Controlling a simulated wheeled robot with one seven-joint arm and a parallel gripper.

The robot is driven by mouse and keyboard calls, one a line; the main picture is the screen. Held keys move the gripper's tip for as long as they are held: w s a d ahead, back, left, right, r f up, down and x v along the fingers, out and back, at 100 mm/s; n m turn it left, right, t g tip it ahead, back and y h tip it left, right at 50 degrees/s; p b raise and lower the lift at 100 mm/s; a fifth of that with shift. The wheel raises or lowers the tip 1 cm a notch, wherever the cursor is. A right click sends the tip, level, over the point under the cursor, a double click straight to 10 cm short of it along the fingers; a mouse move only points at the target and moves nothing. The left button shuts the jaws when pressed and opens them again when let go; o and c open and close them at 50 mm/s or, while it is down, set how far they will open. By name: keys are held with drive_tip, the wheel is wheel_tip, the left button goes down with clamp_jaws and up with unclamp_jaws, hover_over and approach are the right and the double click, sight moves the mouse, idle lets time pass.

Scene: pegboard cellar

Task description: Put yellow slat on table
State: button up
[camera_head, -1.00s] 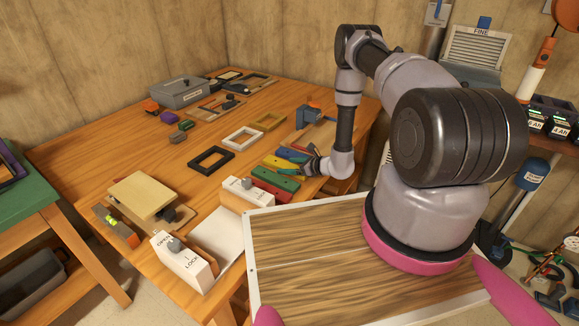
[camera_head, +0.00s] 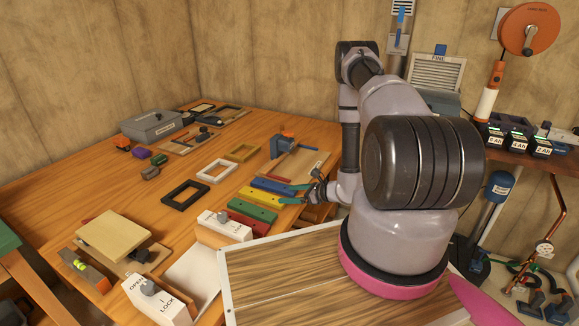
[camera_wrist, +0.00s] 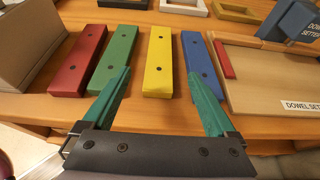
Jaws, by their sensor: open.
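The yellow slat (camera_wrist: 158,64) lies flat on the wooden table (camera_head: 150,205), between the green slat (camera_wrist: 115,60) and the blue slat (camera_wrist: 201,65). It also shows in the head view (camera_head: 262,198). My gripper (camera_wrist: 162,95) is open and empty, with teal fingers. In the wrist view its fingers are spread to either side of the yellow slat's near end; the left one overlaps the green slat and the right one is near the blue slat. In the head view my gripper (camera_head: 297,193) is at the table's right edge. I cannot tell its exact height.
A red slat (camera_wrist: 77,65) lies left of the green one. A dowel setter board (camera_wrist: 275,85) lies to the right. Black (camera_head: 186,194), white (camera_head: 216,170) and yellow (camera_head: 241,151) frames lie behind the slats. Bare table lies further left.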

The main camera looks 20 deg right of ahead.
drive_tip(key=w+a+r+n+g+y, duration=0.1)
drive_tip(key=a+r+n+g+y, duration=0.15)
drive_tip(key=r, duration=0.65)
drive_tip(key=w+a+r+n+g+y, duration=0.1)
drive_tip(key=a+r+n, duration=0.25)
drive_tip(key=r, duration=0.65)
drive_tip(key=s+a+r+n+g+h, duration=0.1)
drive_tip(key=s+r+n+g, duration=0.15)
drive_tip(key=r, duration=0.45)
drive_tip(key=s+a+r+n+g, duration=0.1)
drive_tip(key=s+a+r+n, duration=0.2)
drive_tip(key=r, duration=0.4)
drive_tip(key=s+d+r+n+t+h, duration=0.1)
drive_tip(key=s+d+r+n+h, duration=0.1)
drive_tip(key=s+r, duration=0.5)
drive_tip(key=s+d+r+n+t+h, duration=0.2)
drive_tip(key=s+d+r+n+h, duration=0.1)
drive_tip(key=s+r, duration=0.4)
drive_tip(key=s+d+r+n+t+h, duration=0.1)
drive_tip(key=s+d+r+n+h, duration=0.2)
drive_tip(key=s+r+n+h, duration=0.2)
wheel_tip(320, 180, up, 3)
drive_tip(key=shift+s+r+n+t, duration=0.2)
drive_tip(key=shift+s+n+t, duration=0.1)
drive_tip(key=shift+s+n, duration=0.5)
